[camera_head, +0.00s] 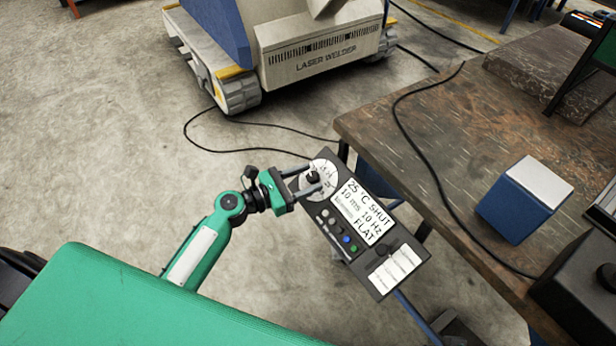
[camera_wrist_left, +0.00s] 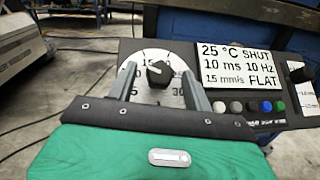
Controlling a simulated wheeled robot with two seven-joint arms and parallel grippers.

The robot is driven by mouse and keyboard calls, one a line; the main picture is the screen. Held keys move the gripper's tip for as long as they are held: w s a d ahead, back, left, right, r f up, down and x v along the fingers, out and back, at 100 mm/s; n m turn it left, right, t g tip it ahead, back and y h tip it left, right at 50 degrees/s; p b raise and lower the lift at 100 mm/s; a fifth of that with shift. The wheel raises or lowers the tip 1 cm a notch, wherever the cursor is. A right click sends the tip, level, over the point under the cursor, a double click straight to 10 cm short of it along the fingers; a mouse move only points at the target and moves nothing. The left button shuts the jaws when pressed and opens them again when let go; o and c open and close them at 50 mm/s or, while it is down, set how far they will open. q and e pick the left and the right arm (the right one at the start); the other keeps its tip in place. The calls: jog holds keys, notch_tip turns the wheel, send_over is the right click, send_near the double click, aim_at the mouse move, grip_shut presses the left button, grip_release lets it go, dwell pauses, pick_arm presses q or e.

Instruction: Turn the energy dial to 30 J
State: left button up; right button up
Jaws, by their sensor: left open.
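The energy dial is a black knob (camera_wrist_left: 158,73) on a white round scale (camera_wrist_left: 135,82) at the left end of a dark control panel (camera_head: 325,225). In the head view the knob (camera_head: 313,177) is partly behind my fingers. My left gripper (camera_head: 306,180) is open, with its fingers on either side of the knob. In the left wrist view the fingers (camera_wrist_left: 160,85) stand apart with gaps to the knob. The scale shows numbers including 15, 25 and 30. The display (camera_head: 365,212) reads 25 °C, SHUT, 10 ms, 10 Hz and FLAT. My right gripper is not in view.
Coloured buttons (camera_wrist_left: 251,106) and a second black knob (camera_wrist_left: 301,74) sit on the panel. A worn workbench (camera_head: 440,130) stands at the right with a blue-and-white box (camera_head: 515,210). A laser welder (camera_head: 315,50) stands behind; its cable crosses the floor.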

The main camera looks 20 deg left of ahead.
pick_arm(q)
jog(key=shift+w+d, duration=0.3)
jog(key=shift+c, duration=0.2)
jog(key=c, duration=0.9)
jog(key=shift+c, duration=0.2)
